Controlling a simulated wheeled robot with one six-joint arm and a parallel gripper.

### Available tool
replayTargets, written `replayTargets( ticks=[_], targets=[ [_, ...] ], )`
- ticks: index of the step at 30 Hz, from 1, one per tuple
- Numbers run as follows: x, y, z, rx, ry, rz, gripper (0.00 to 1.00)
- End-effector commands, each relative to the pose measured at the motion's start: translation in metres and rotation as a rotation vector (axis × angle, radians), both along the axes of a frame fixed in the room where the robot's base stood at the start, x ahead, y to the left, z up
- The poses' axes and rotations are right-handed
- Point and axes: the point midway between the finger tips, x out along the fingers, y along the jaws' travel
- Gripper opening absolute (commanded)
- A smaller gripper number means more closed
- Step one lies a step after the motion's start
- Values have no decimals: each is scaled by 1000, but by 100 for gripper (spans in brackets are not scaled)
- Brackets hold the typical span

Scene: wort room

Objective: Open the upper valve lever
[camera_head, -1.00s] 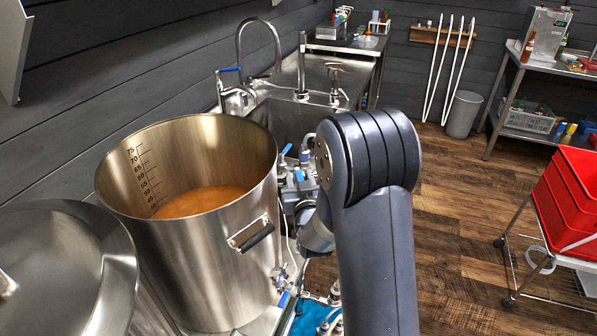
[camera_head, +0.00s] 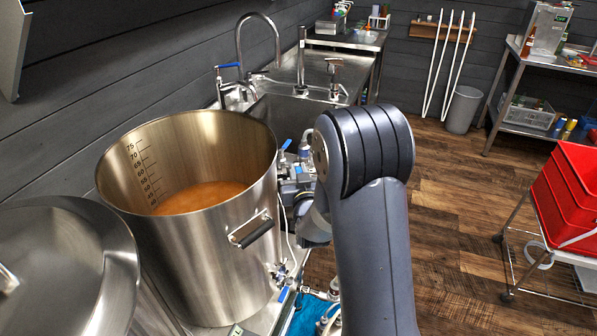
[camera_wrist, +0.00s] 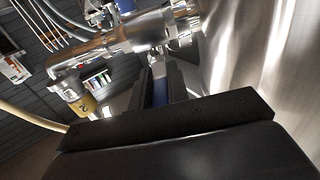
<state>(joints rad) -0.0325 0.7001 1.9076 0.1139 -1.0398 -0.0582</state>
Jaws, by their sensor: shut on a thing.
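In the wrist view, my gripper (camera_wrist: 162,88) is closed around a blue valve lever (camera_wrist: 160,93). The lever shows as a narrow blue strip between the two dark fingers. It sits just below a shiny metal valve and pipe fitting (camera_wrist: 140,36), beside the curved steel wall at right. In the head view, blue-handled fittings (camera_head: 286,145) show between the kettle (camera_head: 215,265) and my arm. My arm largely hides the fingers there. Another blue lever (camera_head: 283,295) is lower, near the kettle's base. I cannot tell the held lever's exact angle.
The open kettle holds amber liquid and has a side handle (camera_head: 251,230) close to my arm. A lidded steel vessel (camera_head: 65,265) stands at left. A sink (camera_head: 285,115) is behind. Red crates (camera_head: 570,200) stand on a cart at right. The wooden floor between is clear.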

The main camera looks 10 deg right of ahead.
Motion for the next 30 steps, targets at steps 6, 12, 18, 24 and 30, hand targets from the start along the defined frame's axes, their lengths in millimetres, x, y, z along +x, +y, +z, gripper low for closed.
replayTargets(
  ticks=[6, 12, 18, 24, 30],
  targets=[
    [0, 0, 0, 0, 0, 0, 0],
    [0, 0, 0, 0, 0, 4, 0],
    [0, -1, -2, 0, -1, 40, 0],
    [0, -5, -4, -2, -3, 125, 0],
    [1, -9, -3, -2, -3, 249, 0]
  ],
)
